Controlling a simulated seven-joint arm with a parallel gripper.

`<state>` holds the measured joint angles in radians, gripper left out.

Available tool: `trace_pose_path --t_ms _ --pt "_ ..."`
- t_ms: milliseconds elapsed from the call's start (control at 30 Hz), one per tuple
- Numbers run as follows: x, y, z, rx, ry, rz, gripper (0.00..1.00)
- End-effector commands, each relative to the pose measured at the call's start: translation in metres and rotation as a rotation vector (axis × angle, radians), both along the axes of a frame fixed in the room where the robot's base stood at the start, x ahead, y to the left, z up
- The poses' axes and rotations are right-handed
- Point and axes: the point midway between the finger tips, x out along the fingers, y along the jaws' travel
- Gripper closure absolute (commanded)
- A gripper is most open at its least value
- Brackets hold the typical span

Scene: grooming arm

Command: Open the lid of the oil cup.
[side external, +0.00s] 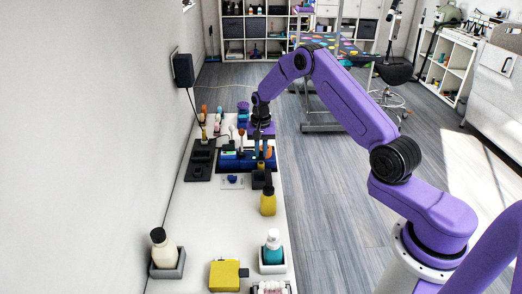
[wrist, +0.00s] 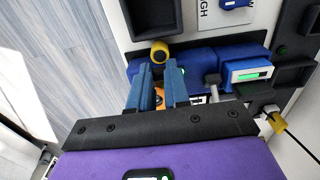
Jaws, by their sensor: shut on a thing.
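A blue machine (wrist: 200,65) with a pale panel and a green-lit display lies under my gripper; it also shows in the side view (side external: 228,160). My gripper (wrist: 159,70) points down over it, its two blue fingers close together. An orange part (wrist: 160,97) shows in the narrow gap between the fingers and seems to be what they hold; the contact is partly hidden. In the side view my gripper (side external: 262,153) is at the machine's right end. A yellow round piece (wrist: 160,51) sits just beyond the fingertips. I cannot tell which part is the oil cup's lid.
A black tray (side external: 200,160) lies left of the machine, and a small black holder (side external: 261,179) and yellow bottle (side external: 268,202) stand in front. Small bottles (side external: 203,112) stand behind. The bench (side external: 205,225) is clear in its middle. A yellow-plugged cable (wrist: 275,120) shows at right.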

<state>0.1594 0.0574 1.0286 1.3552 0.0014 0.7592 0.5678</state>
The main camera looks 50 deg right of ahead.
Motion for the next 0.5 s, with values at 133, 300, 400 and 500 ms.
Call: trace_pose_path --t_ms 133,300,400,500 --pt "0.0021 -0.0025 -0.0006 0.023 0.026 -0.003 1.00" --pt "0.0045 -0.0049 -0.0004 0.066 0.070 -0.003 1.00" --pt "0.0050 -0.0054 0.0003 0.084 0.086 -0.002 1.00" --pt "0.0052 -0.0055 0.0008 0.092 0.090 0.000 1.00"
